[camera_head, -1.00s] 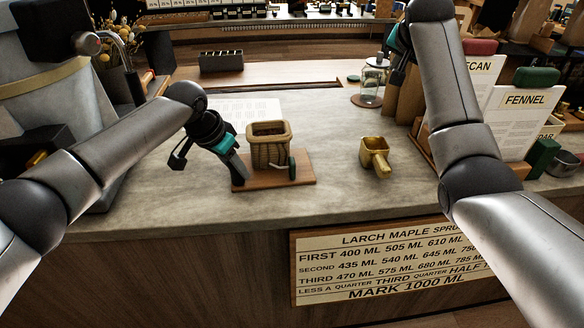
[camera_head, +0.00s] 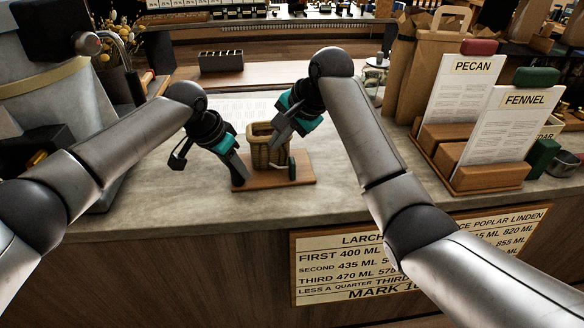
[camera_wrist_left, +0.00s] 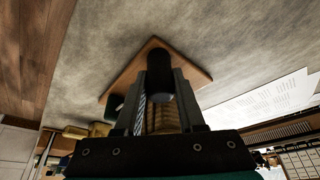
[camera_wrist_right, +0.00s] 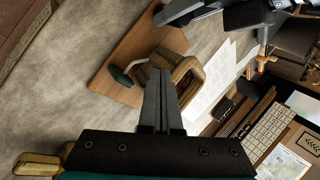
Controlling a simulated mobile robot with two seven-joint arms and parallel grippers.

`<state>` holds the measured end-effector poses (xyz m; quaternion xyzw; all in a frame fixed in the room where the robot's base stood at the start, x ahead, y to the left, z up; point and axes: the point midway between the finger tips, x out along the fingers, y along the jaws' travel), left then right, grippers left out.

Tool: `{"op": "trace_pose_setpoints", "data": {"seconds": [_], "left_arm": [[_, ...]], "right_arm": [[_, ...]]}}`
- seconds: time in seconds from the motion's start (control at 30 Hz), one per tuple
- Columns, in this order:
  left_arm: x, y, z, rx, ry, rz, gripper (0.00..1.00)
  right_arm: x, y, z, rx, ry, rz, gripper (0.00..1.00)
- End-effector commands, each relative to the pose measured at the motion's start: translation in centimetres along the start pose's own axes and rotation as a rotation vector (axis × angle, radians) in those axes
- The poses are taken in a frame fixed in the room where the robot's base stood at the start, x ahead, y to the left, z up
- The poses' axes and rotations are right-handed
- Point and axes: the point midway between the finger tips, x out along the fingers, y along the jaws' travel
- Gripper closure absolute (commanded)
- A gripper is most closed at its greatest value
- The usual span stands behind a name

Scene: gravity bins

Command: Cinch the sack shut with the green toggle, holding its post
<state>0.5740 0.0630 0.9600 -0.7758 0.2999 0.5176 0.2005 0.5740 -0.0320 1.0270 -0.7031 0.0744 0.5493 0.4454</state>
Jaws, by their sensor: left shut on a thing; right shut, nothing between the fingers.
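The woven tan sack (camera_head: 258,152) stands upright on a wooden board (camera_head: 307,180), its mouth open. The green toggle (camera_head: 292,166) hangs at its front right; in the right wrist view the toggle (camera_wrist_right: 121,76) sits on a pale cord beside the sack (camera_wrist_right: 186,73). My left gripper (camera_head: 239,177) is shut on the dark post (camera_wrist_left: 159,72) at the board's left end. My right gripper (camera_head: 274,138) is shut and empty, above the sack's mouth and partly covering it. In the right wrist view, its closed fingers (camera_wrist_right: 161,72) overlap the rim; I cannot tell whether they touch.
A brass scoop (camera_wrist_right: 40,163) lies on the counter, hidden behind my right arm in the head view. Card stands labelled PECAN (camera_head: 462,90) and FENNEL (camera_head: 512,122) and a paper bag (camera_head: 410,80) stand to the right. The counter front of the board is clear.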

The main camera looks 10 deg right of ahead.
Motion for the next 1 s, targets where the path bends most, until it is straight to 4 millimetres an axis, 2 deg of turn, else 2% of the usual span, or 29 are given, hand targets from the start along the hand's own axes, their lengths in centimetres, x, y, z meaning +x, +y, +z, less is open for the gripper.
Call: {"op": "trace_pose_setpoints", "data": {"seconds": [0.03, 0.3, 0.5, 0.7, 1.0], "left_arm": [[0.4, 0.0, 0.5, -0.001, -0.012, 0.001, 1.0], [0.4, 0.0, 0.5, -0.001, -0.012, 0.001, 1.0], [0.4, 0.0, 0.5, 0.0, -0.012, 0.001, 1.0], [0.4, 0.0, 0.5, 0.0, -0.012, 0.001, 1.0], [0.4, 0.0, 0.5, 0.0, -0.012, 0.001, 1.0]], "right_arm": [[0.6, 0.5, 0.0, 0.001, 0.0, 0.004, 1.0], [3.9, 2.6, -0.1, 0.001, 0.0, 0.003, 1.0], [5.7, 3.8, -0.1, 0.0, 0.001, 0.002, 1.0], [6.5, 4.3, -0.1, -0.001, 0.003, 0.001, 1.0], [6.7, 4.5, -0.2, -0.001, 0.003, 0.003, 1.0]]}}
